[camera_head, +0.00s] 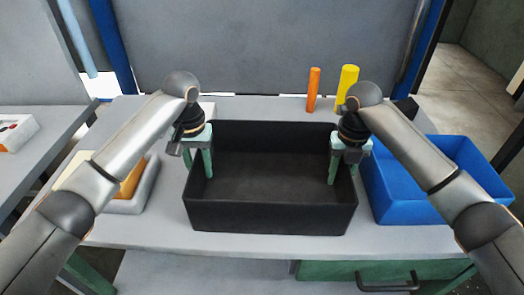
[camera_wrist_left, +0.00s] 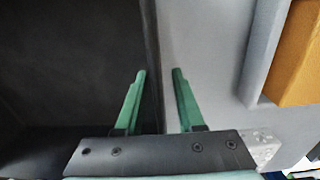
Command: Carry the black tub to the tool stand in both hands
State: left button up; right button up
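The black tub (camera_head: 270,218) is an empty, open rectangular box on the grey table, in the middle of the head view. My left gripper (camera_head: 197,168) points down at the tub's left wall. In the left wrist view its green fingers (camera_wrist_left: 159,72) stand apart, one on each side of the tub wall (camera_wrist_left: 152,60), with a gap beside the wall. My right gripper (camera_head: 345,168) points down at the tub's right wall. One finger shows inside the tub, apart from the wall; the outer finger is mostly hidden. I cannot make out the tool stand.
A blue bin (camera_head: 405,205) stands close to the tub's right. A light tray with an orange item (camera_head: 132,178) lies to the left. An orange cylinder (camera_head: 313,90) and a yellow cylinder (camera_head: 348,80) stand behind. A green drawer (camera_head: 330,270) is below the front edge.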

pick_arm(q)
jog(key=shift+r, duration=0.1)
notch_tip(320, 180, up, 12)
jog(key=shift+f, duration=0.2)
jog(key=shift+r, duration=0.1)
pick_arm(e)
notch_tip(320, 180, up, 12)
jog(key=shift+r, duration=0.1)
dwell(0.5)
dwell(0.4)
